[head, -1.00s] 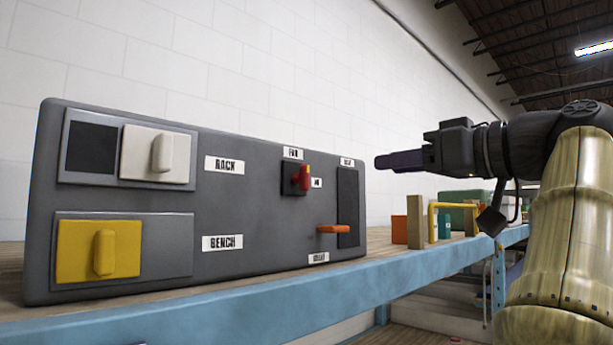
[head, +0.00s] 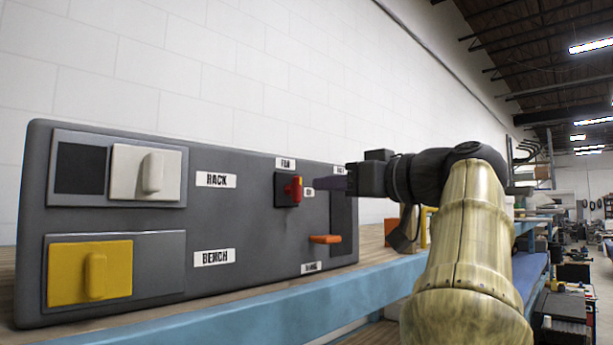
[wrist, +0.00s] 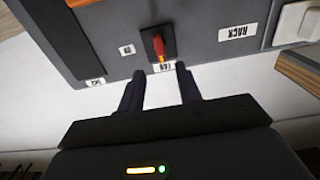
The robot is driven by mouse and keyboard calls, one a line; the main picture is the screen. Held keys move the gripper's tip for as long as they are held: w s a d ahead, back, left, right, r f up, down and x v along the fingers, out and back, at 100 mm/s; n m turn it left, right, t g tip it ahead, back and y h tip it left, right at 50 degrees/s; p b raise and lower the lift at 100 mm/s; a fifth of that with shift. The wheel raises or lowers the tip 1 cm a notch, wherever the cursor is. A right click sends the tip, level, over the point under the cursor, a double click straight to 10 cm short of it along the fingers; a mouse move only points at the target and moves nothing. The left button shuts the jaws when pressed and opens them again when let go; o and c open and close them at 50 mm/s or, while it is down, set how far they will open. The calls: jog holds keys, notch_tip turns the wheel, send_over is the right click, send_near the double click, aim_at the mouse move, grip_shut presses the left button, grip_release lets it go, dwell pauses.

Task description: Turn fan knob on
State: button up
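The fan knob (head: 293,189) is a red handle on a dark square plate on the grey panel, with the FAN label (head: 285,163) above it and a small label to its right. In the wrist view the red knob (wrist: 158,45) lies ahead, between the lines of the fingers; its yellow-marked end points towards the FAN label.
An orange lever (head: 325,239) sticks out of a slot below my gripper. A white sliding cover (head: 146,174) and a yellow one (head: 90,272) are at the panel's left. The panel stands on a blue-edged bench (head: 235,312) before a white wall.

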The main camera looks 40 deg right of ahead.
aim_at(300, 187)
jog(key=w+p, duration=0.1)
jog(key=w, duration=0.1)
jog(key=w+p, duration=0.1)
jog(key=w, duration=0.1)
jog(key=w+p, duration=0.1)
jog(key=w, duration=0.1)
jog(key=shift+a+r, duration=0.2)
jog(key=shift+a, duration=0.1)
jog(key=shift+w+f, duration=0.25)
jog(key=shift+w, duration=0.3)
grip_shut()
